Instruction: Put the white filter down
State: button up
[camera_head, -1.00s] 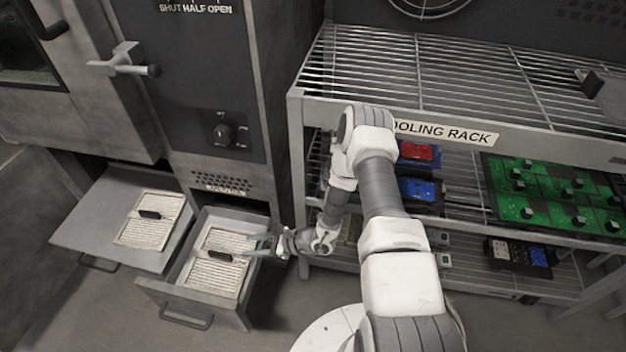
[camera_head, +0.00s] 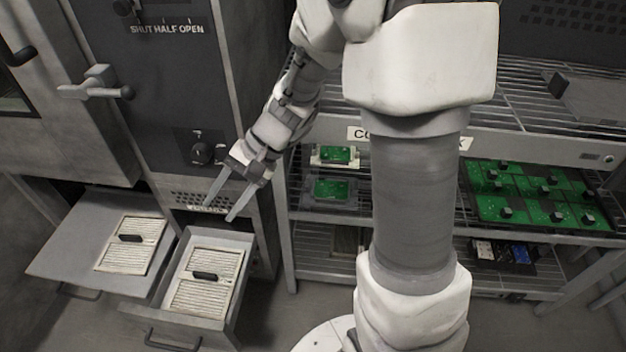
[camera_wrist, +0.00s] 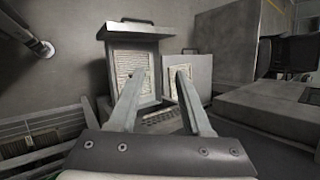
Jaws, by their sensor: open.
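A white pleated filter (camera_head: 206,282) with a dark handle lies in the open right drawer (camera_head: 233,304). A second white filter (camera_head: 131,244), also with a dark handle, lies on the left pulled-out tray (camera_head: 72,240). My gripper (camera_head: 218,207) is open and empty, above and behind the right drawer, in front of the cabinet's vent. In the wrist view my two fingers (camera_wrist: 157,82) stand apart with nothing between them. One filter (camera_wrist: 131,65) shows beyond the left finger and the other (camera_wrist: 181,79) beyond the right finger, partly hidden by it.
A wire cooling rack (camera_head: 610,160) stands to the right, holding green boards (camera_head: 540,195) and smaller parts. The cabinet (camera_head: 200,95) with a knob and a lever handle (camera_head: 95,83) rises behind the drawers. My arm hides part of the rack.

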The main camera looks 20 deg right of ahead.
jog(key=s+d+r+n+t+h, duration=0.5)
jog(key=s+d+r+h, duration=0.3)
jog(key=s+d+r, duration=0.4)
notch_tip(320, 180, up, 2)
jog(key=shift+s+r+n+t, duration=0.15)
jog(key=shift+s+n+t, duration=0.15)
jog(key=shift+s+n, duration=0.7)
jog(key=shift+s, duration=0.25)
